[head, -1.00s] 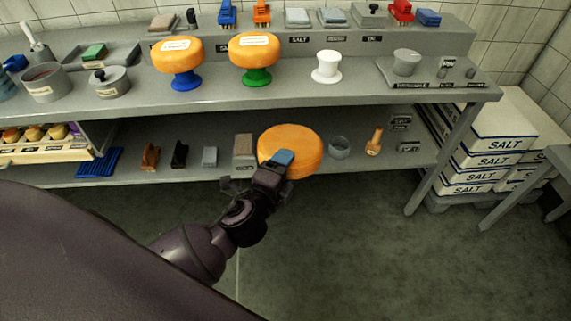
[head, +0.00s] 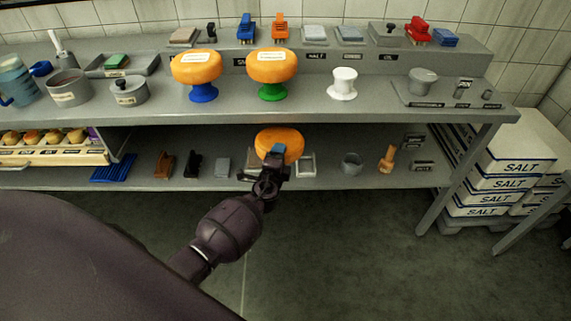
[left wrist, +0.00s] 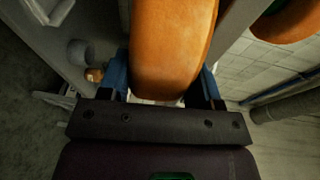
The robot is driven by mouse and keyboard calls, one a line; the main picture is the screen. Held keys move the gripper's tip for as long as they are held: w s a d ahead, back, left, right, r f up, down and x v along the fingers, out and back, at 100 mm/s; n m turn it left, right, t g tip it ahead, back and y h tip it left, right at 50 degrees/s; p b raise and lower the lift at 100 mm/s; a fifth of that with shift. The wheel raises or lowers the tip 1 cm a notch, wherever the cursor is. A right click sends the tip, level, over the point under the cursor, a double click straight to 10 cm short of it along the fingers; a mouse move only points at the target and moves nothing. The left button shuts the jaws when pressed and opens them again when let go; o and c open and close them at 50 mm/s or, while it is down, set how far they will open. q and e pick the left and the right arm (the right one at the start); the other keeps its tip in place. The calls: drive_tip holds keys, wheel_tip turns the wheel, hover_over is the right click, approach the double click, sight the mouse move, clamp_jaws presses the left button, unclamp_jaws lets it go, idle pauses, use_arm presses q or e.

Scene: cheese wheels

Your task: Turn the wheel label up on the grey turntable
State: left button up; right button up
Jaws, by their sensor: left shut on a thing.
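An orange cheese wheel (head: 290,137) is in front of the lower shelf; it also fills the top of the left wrist view (left wrist: 172,45). My left gripper (head: 275,157) is shut on it, with blue fingers on either side of the wheel in the left wrist view. No label shows on this wheel; part of it is behind the gripper. I cannot tell if it touches the shelf. A grey round piece (head: 423,79) on a grey slab stands at the right of the upper shelf; I cannot tell if it is the turntable. My right gripper is not in view.
Two labelled orange wheels stand on a blue stand (head: 203,93) and a green stand (head: 272,92), beside an empty white stand (head: 343,84). Small tools line the lower shelf (head: 330,183). Salt boxes (head: 520,155) are stacked at right. The floor in front is clear.

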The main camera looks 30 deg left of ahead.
sight(285, 138)
use_arm(q)
drive_tip(key=w+a+f+y, duration=0.1)
drive_tip(key=a, duration=0.2)
drive_tip(key=w+a+f+n+g+y, duration=0.1)
drive_tip(key=w+a, duration=0.1)
drive_tip(key=a, duration=0.1)
drive_tip(key=w+a+f+n+y, duration=0.1)
drive_tip(key=w+a+f, duration=0.1)
drive_tip(key=a, duration=0.1)
drive_tip(key=shift+w, duration=0.25)
drive_tip(key=shift+w+a+f+n+g+y, duration=0.2)
drive_tip(key=shift+a+f+n+y, duration=0.1)
drive_tip(key=shift+a, duration=0.15)
drive_tip(key=shift+w+a+f+n+g+y, duration=0.1)
drive_tip(key=shift+a+f+n+g+y, duration=0.1)
drive_tip(key=shift+a+f+y, duration=0.15)
drive_tip(key=shift+a, duration=0.15)
